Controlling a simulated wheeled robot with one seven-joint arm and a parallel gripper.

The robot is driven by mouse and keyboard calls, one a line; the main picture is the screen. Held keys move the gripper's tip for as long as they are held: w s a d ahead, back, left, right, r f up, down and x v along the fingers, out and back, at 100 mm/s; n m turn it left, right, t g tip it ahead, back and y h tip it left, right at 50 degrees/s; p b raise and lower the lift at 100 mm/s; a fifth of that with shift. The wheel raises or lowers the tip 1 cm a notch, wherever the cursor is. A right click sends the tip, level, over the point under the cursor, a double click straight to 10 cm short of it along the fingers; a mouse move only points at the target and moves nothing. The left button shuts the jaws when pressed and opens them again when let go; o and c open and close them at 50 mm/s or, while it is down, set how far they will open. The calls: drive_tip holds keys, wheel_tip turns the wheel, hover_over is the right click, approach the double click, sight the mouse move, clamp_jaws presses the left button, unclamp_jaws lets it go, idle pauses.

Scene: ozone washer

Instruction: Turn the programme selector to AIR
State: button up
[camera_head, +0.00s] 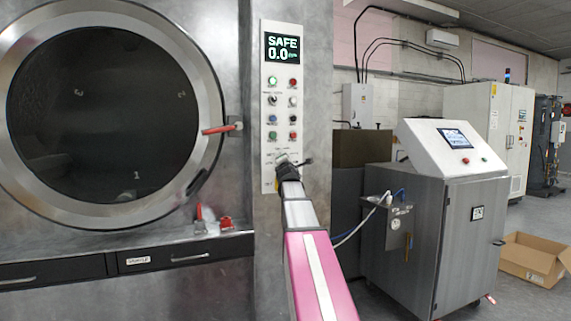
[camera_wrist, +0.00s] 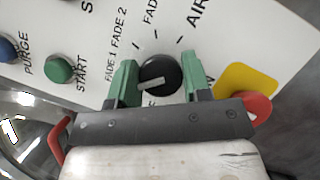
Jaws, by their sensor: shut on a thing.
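The programme selector is a round black knob (camera_wrist: 160,75) with a short pale bar across it, in the wrist view. My gripper (camera_wrist: 160,79) has a green finger on either side of it and is shut on it. The bar lies nearly level, its left end slightly lower; I cannot tell which end is the pointer. The printed AIR label (camera_wrist: 198,14) is at the upper right of the knob, with FADE labels at upper left and top. In the head view my gripper (camera_head: 285,165) covers the lower part of the control panel (camera_head: 268,140), hiding the knob.
A red button on a yellow plate (camera_wrist: 248,85) sits just right of my gripper. A green START button (camera_wrist: 59,69) is at left. The round washer door (camera_head: 213,95) with its red handle (camera_head: 218,129) is left of the panel. A grey console (camera_head: 405,240) stands at right.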

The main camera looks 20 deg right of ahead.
drive_tip(key=m+g+y, duration=0.2)
drive_tip(key=m, duration=0.5)
drive_tip(key=m+g+y, duration=0.2)
drive_tip(key=m+y, duration=0.1)
drive_tip(key=m, duration=0.5)
drive_tip(key=m+g+y, duration=0.1)
drive_tip(key=m+y, duration=0.2)
drive_tip(key=m, duration=0.4)
drive_tip(key=shift+f+g, duration=0.15)
drive_tip(key=shift+g, duration=0.25)
drive_tip(key=shift+m+y, duration=0.3)
drive_tip(key=shift+m, duration=0.1)
drive_tip(key=shift+s, duration=0.1)
drive_tip(key=o, duration=0.9)
drive_tip(key=shift+c, duration=0.2)
drive_tip(key=v, duration=1)
drive_tip(key=shift+s, duration=0.35)
drive_tip(key=shift+d, duration=0.1)
